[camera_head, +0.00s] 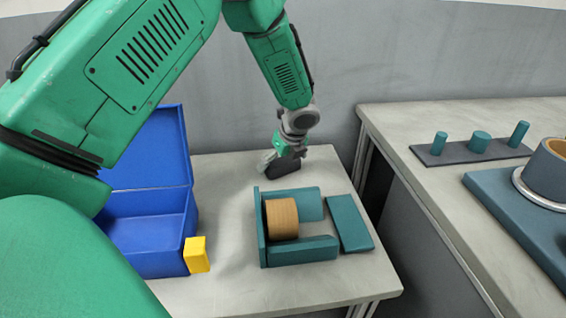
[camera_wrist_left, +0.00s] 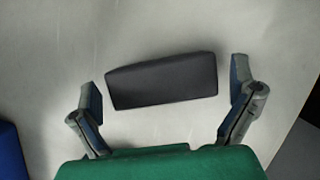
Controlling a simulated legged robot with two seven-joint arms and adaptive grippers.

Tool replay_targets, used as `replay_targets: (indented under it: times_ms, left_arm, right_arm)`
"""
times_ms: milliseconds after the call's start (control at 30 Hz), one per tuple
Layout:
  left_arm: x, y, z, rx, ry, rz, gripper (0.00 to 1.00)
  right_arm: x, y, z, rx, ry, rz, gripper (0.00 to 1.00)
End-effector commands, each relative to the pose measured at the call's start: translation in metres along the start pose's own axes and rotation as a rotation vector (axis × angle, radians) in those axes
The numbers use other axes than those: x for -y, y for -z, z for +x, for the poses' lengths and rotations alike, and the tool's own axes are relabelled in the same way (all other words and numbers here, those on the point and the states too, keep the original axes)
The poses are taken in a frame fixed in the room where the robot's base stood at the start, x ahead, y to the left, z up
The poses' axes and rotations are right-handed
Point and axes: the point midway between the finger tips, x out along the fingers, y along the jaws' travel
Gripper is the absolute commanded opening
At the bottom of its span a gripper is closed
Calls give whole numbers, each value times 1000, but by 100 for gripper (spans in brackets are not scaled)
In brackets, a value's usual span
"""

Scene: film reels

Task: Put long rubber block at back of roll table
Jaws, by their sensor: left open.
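The long rubber block (camera_wrist_left: 162,80) is dark, nearly black, and lies flat on the table in the left wrist view. In the head view the block (camera_head: 284,168) is at the back of the table, partly hidden by my gripper. My left gripper (camera_head: 285,155) is over it, with its fingers apart. In the left wrist view the left gripper (camera_wrist_left: 168,90) has one finger at each end of the block, with a small gap on both sides. The roll table (camera_head: 225,165) is light grey. My right gripper is not in view.
A teal holder (camera_head: 262,235) with a tan roll (camera_head: 282,218) stands in front of the block. A teal plate (camera_head: 350,223) lies at its right. A blue box (camera_head: 150,232) with open lid and a yellow block (camera_head: 197,255) are at left. A second table (camera_head: 400,125) stands right across a gap.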

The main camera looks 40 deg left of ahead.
Motion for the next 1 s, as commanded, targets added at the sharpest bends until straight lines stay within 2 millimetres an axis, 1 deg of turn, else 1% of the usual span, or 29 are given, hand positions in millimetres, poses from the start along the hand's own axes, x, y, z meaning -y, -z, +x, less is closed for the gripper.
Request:
replay_targets:
  times_ms: [67, 167, 400, 500, 600, 700, 800, 1000]
  left_arm:
    - [1, 0, -7, 0, 2, 0, 100]
    - [1, -1, -23, 2, 2, 1, 100]
    - [1, -1, -76, 2, 3, 1, 100]
    - [1, -1, -94, 1, 2, 1, 100]
    - [0, -1, -108, 1, 1, 1, 100]
    - [0, 0, -116, 0, 1, 0, 100]
    - [0, 0, -120, 0, 0, 0, 100]
    - [0, 0, -120, 0, 0, 0, 100]
  right_arm:
    - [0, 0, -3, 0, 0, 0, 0]
    - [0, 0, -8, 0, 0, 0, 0]
    - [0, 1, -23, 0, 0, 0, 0]
    - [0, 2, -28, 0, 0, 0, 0]
    - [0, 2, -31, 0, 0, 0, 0]
    - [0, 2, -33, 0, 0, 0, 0]
    - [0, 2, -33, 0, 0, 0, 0]
    - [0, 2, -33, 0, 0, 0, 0]
